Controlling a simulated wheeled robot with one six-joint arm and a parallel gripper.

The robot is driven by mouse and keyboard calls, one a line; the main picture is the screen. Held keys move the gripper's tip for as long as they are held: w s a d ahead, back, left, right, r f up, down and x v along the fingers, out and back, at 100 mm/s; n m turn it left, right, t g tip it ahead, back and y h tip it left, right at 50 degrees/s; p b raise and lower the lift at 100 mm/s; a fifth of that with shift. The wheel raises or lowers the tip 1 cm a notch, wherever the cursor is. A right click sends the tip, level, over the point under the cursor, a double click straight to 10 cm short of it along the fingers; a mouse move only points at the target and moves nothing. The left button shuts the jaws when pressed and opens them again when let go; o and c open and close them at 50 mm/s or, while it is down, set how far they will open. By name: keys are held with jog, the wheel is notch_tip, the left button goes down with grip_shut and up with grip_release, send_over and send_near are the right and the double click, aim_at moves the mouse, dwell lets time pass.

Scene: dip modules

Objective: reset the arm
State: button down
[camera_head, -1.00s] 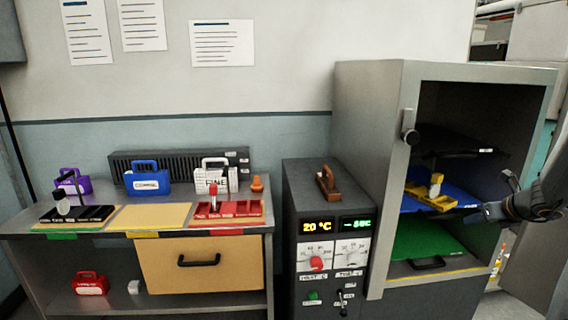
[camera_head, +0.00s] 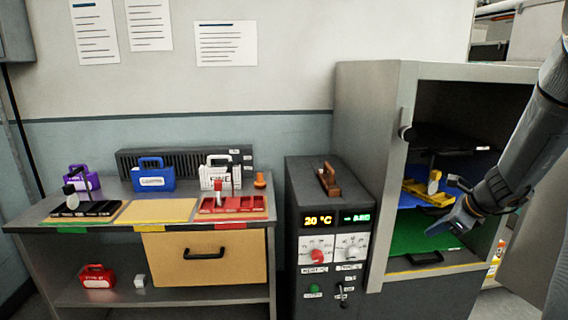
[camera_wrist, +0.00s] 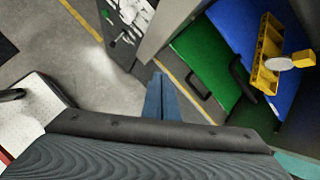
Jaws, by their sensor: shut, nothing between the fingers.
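My gripper (camera_head: 447,224) is shut and empty. In the head view it hangs at the open front of the grey cabinet, before the green shelf, with my arm coming down from the upper right. In the wrist view its blue-grey fingers (camera_wrist: 162,98) point at the cabinet's front edge and the floor. A yellow module rack (camera_head: 428,193) lies on the blue shelf (camera_head: 408,201) inside the cabinet; it also shows in the wrist view (camera_wrist: 266,58). Part of the shelves is hidden behind my arm.
The open cabinet (camera_head: 369,100) has a green shelf (camera_head: 415,236) with a black handle. A control box (camera_head: 300,185) stands left of it. The bench (camera_head: 250,245) at left holds a black, a yellow and a red tray (camera_head: 232,206), plus several cases. Clear floor shows in the wrist view.

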jog(key=s+a+n+g, duration=0.2)
jog(key=s+a+n, duration=0.45)
jog(key=a, duration=0.25)
jog(key=s+a+n+g, duration=0.2)
jog(key=s+a+n, duration=0.45)
jog(key=a, duration=0.25)
jog(key=s+a+n+g+h, duration=0.1)
jog(key=s+a+n, duration=0.5)
jog(key=s+n, duration=0.6)
jog(key=shift+s+a+f+n+g+h, duration=0.25)
jog(key=shift+a+n+g+h, duration=0.1)
jog(key=shift+n+h, duration=0.45)
jog(key=shift+s, duration=0.1)
